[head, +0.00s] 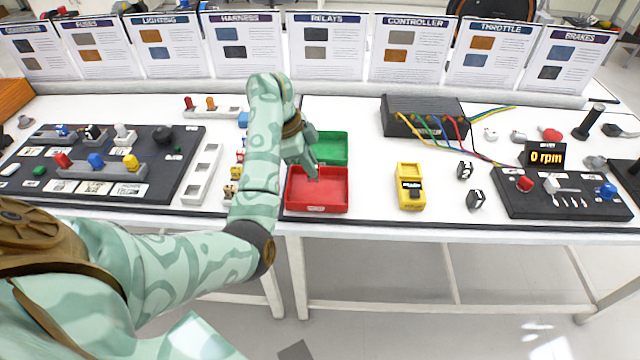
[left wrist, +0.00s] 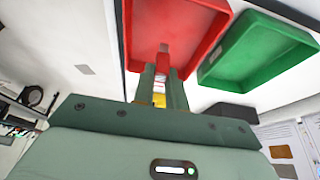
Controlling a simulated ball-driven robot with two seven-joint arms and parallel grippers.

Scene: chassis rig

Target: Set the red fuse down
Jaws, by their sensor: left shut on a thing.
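My left gripper (head: 313,172) reaches down over the red tray (head: 318,208) from its far left side. In the left wrist view my left gripper (left wrist: 163,75) is shut on the red fuse (left wrist: 164,52), whose red end sticks out past the fingertips. That end points at the red tray (left wrist: 150,10) and stands out little against its floor. In the head view the fuse is hard to make out against the red tray. I cannot tell whether it touches the tray floor. My right gripper is not in view.
A green tray (head: 332,148) stands just behind the red one. A yellow meter (head: 410,188) and a black box with coloured wires (head: 425,115) lie to the right. A black panel with red, blue and yellow parts (head: 105,165) is at left. White table is bare between tray and meter.

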